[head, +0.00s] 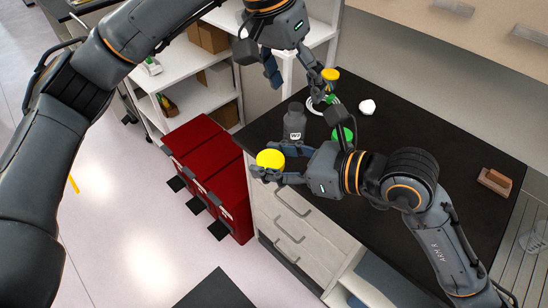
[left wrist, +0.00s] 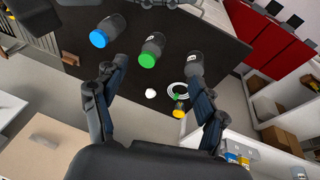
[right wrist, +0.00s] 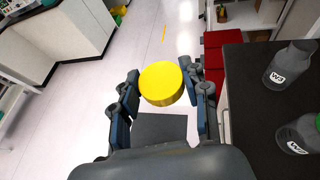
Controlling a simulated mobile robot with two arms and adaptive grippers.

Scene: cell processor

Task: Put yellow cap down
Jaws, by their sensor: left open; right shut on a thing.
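The yellow cap (head: 270,158) is gripped by my right gripper (head: 266,164). In the right wrist view the cap (right wrist: 161,84) sits between the two fingers against the floor, left of the dark counter. In the head view it appears by the counter's left edge, over the drawers. My left gripper (head: 299,84) is open and empty above the counter's far end. In the left wrist view the space between its fingers (left wrist: 158,78) holds nothing. A grey bottle with no cap visible (head: 294,122) stands on the counter (head: 440,150).
A green-capped bottle (head: 342,135) and a blue-capped bottle (left wrist: 98,38) stand on the counter. A yellow-topped item (head: 330,74), a white ring (left wrist: 178,90) and a white lump (head: 367,107) are near the far edge. Red bins (head: 205,160) stand left. The counter's right side is mostly clear.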

